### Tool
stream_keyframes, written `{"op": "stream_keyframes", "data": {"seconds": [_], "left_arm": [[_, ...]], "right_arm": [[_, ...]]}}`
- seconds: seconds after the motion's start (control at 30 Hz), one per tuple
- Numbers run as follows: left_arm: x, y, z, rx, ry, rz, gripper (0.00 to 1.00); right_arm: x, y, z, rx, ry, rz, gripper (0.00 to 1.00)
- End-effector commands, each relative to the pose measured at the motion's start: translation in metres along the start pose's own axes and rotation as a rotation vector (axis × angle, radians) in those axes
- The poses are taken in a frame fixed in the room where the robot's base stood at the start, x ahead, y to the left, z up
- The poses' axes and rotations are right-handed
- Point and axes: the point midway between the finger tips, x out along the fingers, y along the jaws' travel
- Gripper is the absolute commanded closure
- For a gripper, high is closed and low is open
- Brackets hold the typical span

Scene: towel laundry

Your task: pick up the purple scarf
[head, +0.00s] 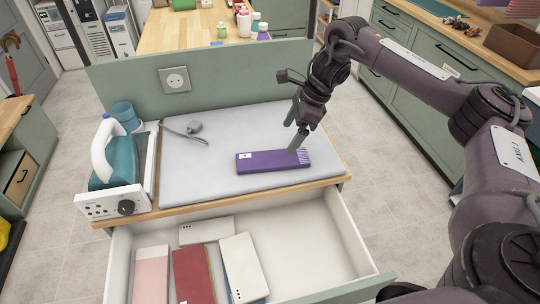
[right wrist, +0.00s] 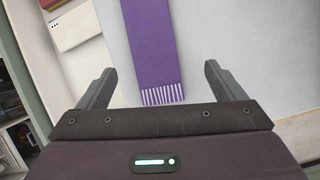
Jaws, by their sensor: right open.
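The purple scarf (head: 272,161) lies folded in a long strip on the grey padded top of the ironing station. In the head view my right gripper (head: 297,146) is over the scarf's right, fringed end. In the right wrist view the scarf (right wrist: 153,45) runs up from between the open fingers of my right gripper (right wrist: 168,85), with its white fringe toward me. Nothing is held between the fingers. My left gripper is in neither view.
The grey pad (head: 205,175) bears a cord and a small grey piece. A teal steam iron (head: 116,165) stands on the left. Below, an open drawer (head: 325,265) holds several folded cloths. A green panel with a socket (head: 175,80) rises behind the pad.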

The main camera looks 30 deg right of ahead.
Motion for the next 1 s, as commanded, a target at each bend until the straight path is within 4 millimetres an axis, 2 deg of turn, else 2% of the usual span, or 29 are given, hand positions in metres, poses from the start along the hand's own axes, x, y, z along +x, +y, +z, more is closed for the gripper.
{"op": "stream_keyframes", "data": {"seconds": [0.1, 0.33, 0.57, 0.7, 1.0], "left_arm": [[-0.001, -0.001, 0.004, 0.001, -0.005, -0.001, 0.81], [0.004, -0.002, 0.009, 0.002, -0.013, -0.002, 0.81], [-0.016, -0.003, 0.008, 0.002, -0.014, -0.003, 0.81], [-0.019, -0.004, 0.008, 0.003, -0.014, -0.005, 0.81], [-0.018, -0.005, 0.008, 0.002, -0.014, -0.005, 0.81]], "right_arm": [[0.001, 0.005, 0.008, -0.103, 0.015, 0.013, 0.11], [0.026, 0.007, 0.008, -0.120, 0.018, 0.018, 0.11], [0.052, 0.014, 0.011, -0.118, 0.019, 0.019, 0.11], [0.072, 0.013, 0.011, -0.117, 0.017, 0.017, 0.11], [0.078, 0.012, 0.010, -0.116, 0.016, 0.013, 0.11]]}}
